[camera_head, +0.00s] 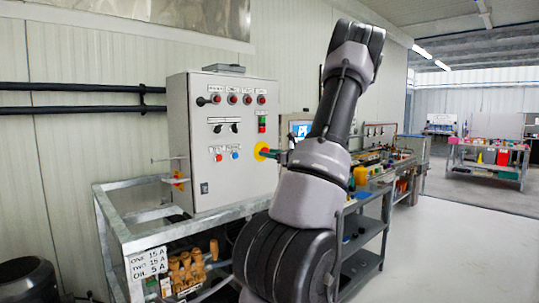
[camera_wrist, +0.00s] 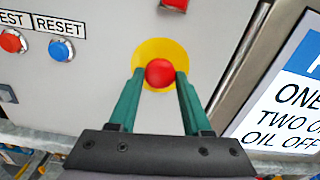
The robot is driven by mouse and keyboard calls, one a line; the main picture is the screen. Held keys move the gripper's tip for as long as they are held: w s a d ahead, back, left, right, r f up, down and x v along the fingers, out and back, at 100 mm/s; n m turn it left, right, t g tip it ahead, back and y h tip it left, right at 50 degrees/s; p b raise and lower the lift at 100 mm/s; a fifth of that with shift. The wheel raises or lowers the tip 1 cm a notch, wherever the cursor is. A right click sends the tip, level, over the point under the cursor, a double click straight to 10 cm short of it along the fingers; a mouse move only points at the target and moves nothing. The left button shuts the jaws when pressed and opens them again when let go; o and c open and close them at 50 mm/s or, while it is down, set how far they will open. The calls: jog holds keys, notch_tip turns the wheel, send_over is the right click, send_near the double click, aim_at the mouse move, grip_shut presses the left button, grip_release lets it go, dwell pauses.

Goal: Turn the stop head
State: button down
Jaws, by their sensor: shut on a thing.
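The stop head is a round red knob (camera_wrist: 159,73) on a yellow disc (camera_wrist: 161,47), on the front of a grey control cabinet (camera_wrist: 100,75). My gripper (camera_wrist: 159,76) has its two green fingers on the left and right sides of the red head and is shut on it. In the head view the yellow disc (camera_head: 260,151) shows at the right part of the cabinet (camera_head: 200,125). My gripper (camera_head: 271,154) reaches it from the right, and the red head is mostly hidden there by the fingers.
A red button (camera_wrist: 11,42) and a blue RESET button (camera_wrist: 61,49) sit left of the head. A sign or screen (camera_wrist: 285,100) stands close on the right. The cabinet stands on a metal frame bench (camera_head: 140,238). Open floor (camera_head: 450,240) lies at right.

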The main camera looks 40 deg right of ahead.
jog(key=m, duration=0.5)
jog(key=shift+c, duration=1.7)
grip_release()
jog(key=s, duration=1)
jog(key=shift+s+d, duration=0.4)
